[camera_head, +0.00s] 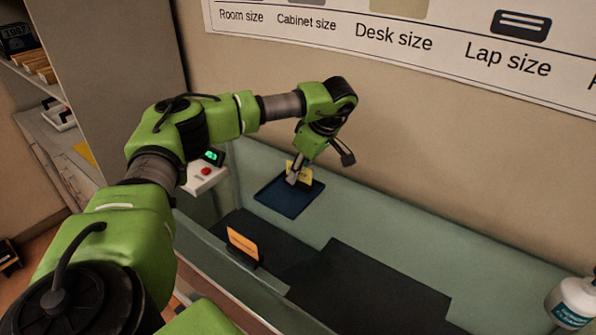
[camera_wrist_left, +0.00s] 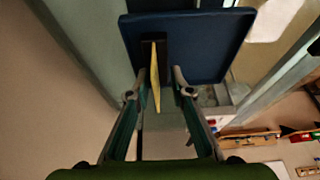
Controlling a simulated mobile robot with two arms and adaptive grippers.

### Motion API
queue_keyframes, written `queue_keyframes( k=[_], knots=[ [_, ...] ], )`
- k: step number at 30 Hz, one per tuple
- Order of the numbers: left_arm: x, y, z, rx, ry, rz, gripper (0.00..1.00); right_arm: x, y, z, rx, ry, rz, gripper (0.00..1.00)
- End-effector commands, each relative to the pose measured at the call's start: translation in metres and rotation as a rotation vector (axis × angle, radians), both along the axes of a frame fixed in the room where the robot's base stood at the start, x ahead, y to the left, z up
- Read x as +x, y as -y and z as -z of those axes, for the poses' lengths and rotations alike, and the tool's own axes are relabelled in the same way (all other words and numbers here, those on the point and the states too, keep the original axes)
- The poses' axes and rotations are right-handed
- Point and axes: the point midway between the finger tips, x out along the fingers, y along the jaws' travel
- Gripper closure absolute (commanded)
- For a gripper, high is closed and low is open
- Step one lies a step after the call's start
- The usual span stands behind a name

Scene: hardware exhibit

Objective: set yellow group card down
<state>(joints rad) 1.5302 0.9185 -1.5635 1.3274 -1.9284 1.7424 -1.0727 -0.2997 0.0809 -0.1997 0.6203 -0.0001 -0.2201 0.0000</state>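The yellow group card (camera_head: 306,174) stands on a dark blue tray (camera_head: 282,203) at the back left of the display case. In the left wrist view the yellow card (camera_wrist_left: 155,78) shows nearly edge-on, with its black base (camera_wrist_left: 150,46) on the blue tray (camera_wrist_left: 222,40). My left gripper (camera_head: 297,175) reaches down over the card. In the left wrist view its two fingers (camera_wrist_left: 160,75) stand apart on either side of the card, with a visible gap, wider on the right. My right gripper is not in view.
An orange card (camera_head: 243,246) stands in a black base nearer the front of the case. Black mats (camera_head: 375,290) cover the case floor. A white box with a red button (camera_head: 206,171) and green display is left of the tray. A white bottle (camera_head: 573,302) stands at the right.

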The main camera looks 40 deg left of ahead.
Motion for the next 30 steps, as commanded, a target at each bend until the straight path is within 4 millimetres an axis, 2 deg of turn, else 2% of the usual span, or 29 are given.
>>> queue_keyframes(
  k=[6, 11, 21, 25, 30],
  knots=[
    [0.0, 0.0, 0.0, 0.0, 0.0, 0.0, 0.79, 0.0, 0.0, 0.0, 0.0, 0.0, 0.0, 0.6],
    [0.002, 0.004, -0.01, -0.001, 0.004, 0.002, 0.79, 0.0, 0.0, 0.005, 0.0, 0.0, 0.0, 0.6],
    [0.006, 0.032, -0.075, 0.0, 0.006, 0.002, 0.79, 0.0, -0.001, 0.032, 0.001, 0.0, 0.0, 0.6],
    [0.006, 0.04, -0.099, 0.0, 0.004, 0.002, 0.79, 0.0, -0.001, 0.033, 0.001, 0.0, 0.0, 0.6],
    [0.007, 0.045, -0.112, 0.0, 0.001, 0.0, 0.79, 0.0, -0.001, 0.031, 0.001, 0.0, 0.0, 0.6]
  ],
)
